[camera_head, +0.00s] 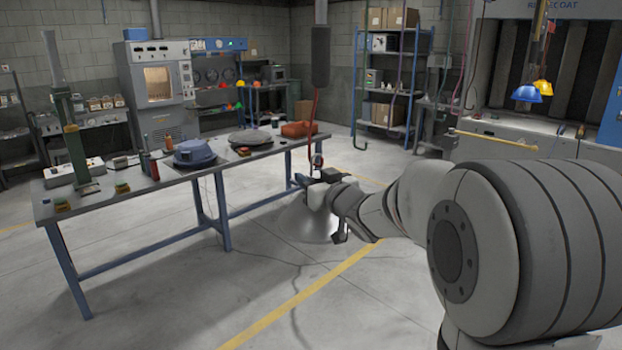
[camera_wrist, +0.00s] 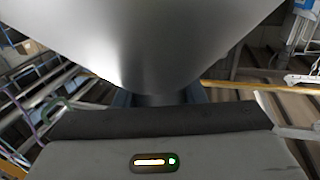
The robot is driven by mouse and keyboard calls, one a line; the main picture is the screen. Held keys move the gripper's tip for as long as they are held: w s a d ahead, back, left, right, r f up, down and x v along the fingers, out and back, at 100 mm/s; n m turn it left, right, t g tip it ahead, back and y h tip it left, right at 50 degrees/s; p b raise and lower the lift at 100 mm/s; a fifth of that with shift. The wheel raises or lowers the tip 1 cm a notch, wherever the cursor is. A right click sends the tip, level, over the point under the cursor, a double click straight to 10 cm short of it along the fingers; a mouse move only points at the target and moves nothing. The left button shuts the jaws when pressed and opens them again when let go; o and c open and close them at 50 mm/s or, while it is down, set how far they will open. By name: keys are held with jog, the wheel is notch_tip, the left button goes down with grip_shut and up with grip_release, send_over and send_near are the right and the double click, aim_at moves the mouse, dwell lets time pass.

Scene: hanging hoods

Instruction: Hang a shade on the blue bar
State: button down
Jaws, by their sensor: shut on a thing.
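My gripper (camera_head: 318,178) is shut on a plain grey metal shade (camera_head: 306,220) and holds it in the air off the right end of the workbench. The shade's cone flares downward in the head view. In the wrist view the shade (camera_wrist: 150,40) fills the top middle, its narrow end at the jaws; the fingertips are mostly hidden. A blue shade (camera_head: 526,93) and a yellow shade (camera_head: 543,87) hang at the right in front of the booth. I cannot clearly pick out a blue bar in either view.
A workbench (camera_head: 130,200) at left bears a blue hood, a grey disc and a red tray. A dark cylinder (camera_head: 320,55) with a red cable hangs close behind my gripper. A yellow rod (camera_head: 497,140) juts out before the booth. The floor in front is clear.

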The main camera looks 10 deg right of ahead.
jog(key=shift+f+b, duration=0.7)
jog(key=shift+f, duration=0.1)
jog(key=c, duration=0.8)
grip_release()
jog(key=shift+c, duration=0.2)
